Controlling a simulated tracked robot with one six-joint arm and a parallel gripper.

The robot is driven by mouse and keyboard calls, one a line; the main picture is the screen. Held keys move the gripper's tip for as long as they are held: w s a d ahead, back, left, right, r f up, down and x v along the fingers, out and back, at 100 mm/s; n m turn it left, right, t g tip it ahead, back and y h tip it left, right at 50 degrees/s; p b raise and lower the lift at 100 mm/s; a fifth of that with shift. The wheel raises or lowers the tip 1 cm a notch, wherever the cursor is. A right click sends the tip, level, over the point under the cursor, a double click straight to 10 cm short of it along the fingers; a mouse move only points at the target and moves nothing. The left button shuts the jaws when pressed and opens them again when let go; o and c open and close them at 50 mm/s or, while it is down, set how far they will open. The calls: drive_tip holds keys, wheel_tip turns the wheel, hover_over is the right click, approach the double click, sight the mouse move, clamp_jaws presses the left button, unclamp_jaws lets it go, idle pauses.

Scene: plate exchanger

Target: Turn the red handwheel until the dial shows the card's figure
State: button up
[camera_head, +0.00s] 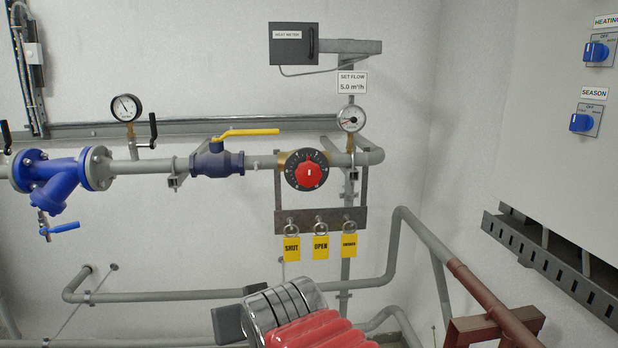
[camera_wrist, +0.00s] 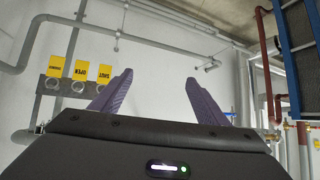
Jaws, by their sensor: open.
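The red handwheel (camera_head: 309,174) sits in a black ring with white marks on the pipe, in the head view. The round dial (camera_head: 351,118) is up and to its right, with a white face; its reading is too small to tell. The card (camera_head: 351,83) above the dial reads "SET FLOW 5.0 m³/h". My gripper (camera_wrist: 162,92) shows in the wrist view with its two purple fingers apart and nothing between them. The handwheel and dial are not visible in the wrist view. In the head view my fingers are not visible.
Yellow tags (camera_head: 320,246) hang below the handwheel, and also show in the wrist view (camera_wrist: 81,70). A valve with a yellow lever (camera_head: 246,134) is left of the handwheel. A grey pipe (camera_head: 417,230) and a brown-red frame (camera_head: 490,326) stand at lower right.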

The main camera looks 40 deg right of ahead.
drive_tip(key=w+d+r+m+t+h, duration=0.35)
drive_tip(key=d+r, duration=0.35)
drive_tip(key=d, duration=0.3)
drive_tip(key=m+t+h, duration=0.2)
drive_tip(key=h, duration=0.2)
approach(309, 177)
drive_tip(key=v, duration=0.3)
drive_tip(key=shift+a+r+g, duration=0.1)
drive_tip(key=shift+r+g, duration=0.15)
drive_tip(key=shift+r, duration=0.1)
drive_tip(key=shift+w, duration=0.1)
drive_tip(key=shift+x, duration=6.85)
drive_tip(key=shift+f, duration=0.1)
drive_tip(key=c, duration=1)
